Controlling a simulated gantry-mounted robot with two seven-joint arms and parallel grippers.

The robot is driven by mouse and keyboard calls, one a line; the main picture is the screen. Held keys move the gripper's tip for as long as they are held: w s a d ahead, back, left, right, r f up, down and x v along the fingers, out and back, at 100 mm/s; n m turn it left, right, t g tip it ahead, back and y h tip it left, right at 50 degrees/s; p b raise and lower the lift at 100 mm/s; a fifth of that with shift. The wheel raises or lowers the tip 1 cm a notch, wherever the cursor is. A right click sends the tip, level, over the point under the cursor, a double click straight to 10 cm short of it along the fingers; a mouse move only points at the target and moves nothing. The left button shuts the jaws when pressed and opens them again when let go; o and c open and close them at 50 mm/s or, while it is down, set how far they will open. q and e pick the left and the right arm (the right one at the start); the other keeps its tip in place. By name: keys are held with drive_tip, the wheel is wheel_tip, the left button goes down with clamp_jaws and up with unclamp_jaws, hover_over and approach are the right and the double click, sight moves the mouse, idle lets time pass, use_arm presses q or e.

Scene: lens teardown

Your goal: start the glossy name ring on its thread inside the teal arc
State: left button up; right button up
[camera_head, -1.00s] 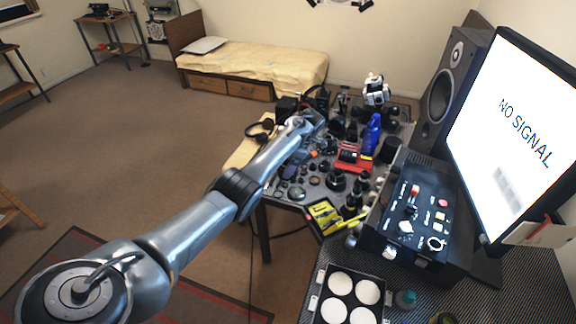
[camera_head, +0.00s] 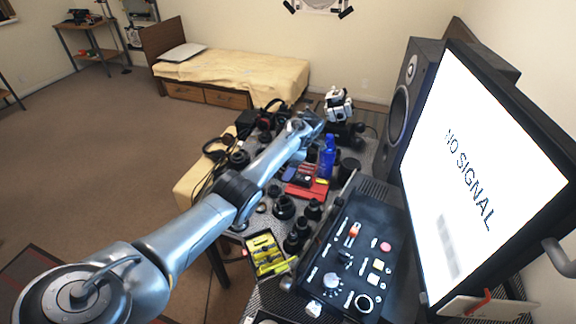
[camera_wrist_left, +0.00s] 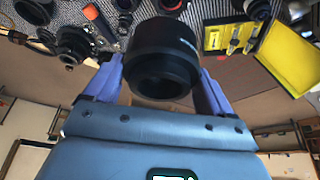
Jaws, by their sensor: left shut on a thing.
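My left gripper (camera_head: 312,122) is over the far part of the cluttered work table. In the left wrist view its two blue-violet fingers (camera_wrist_left: 160,70) are shut on the sides of a black cylindrical lens part (camera_wrist_left: 163,40). This part has a wide upper body, a narrower lower end and a dark round opening. What it holds is not clear in the head view. I cannot pick out the glossy name ring for certain, and no teal arc can be made out. My right gripper is not in view.
On the table stand a blue bottle (camera_head: 327,156), a red case (camera_head: 307,188), a yellow tool tray (camera_head: 266,254) and several black lens parts (camera_head: 285,207). A control box (camera_head: 352,255), a monitor (camera_head: 480,170) and a speaker (camera_head: 408,105) bound the right side. Open floor lies left.

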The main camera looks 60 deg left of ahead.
use_arm(q)
drive_tip(key=b, duration=0.2)
hover_over(281, 201)
wheel_tip(281, 201, down, 4)
drive_tip(key=f+b, duration=0.1)
drive_tip(key=b, duration=0.1)
drive_tip(key=f+b, duration=0.1)
drive_tip(key=f, duration=0.1)
drive_tip(key=f+b, duration=0.2)
drive_tip(key=shift+w+d+f+b, duration=0.25)
drive_tip(key=shift+w+d+b, duration=0.05)
drive_tip(key=shift+w, duration=0.05)
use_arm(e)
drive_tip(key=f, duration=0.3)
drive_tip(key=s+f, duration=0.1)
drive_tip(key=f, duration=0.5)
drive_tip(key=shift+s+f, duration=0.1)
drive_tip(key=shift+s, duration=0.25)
use_arm(q)
drive_tip(key=shift+w+f, duration=0.1)
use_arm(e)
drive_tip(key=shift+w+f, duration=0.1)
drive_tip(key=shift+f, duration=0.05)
use_arm(q)
drive_tip(key=shift+f+b, duration=0.1)
drive_tip(key=shift+b, duration=0.25)
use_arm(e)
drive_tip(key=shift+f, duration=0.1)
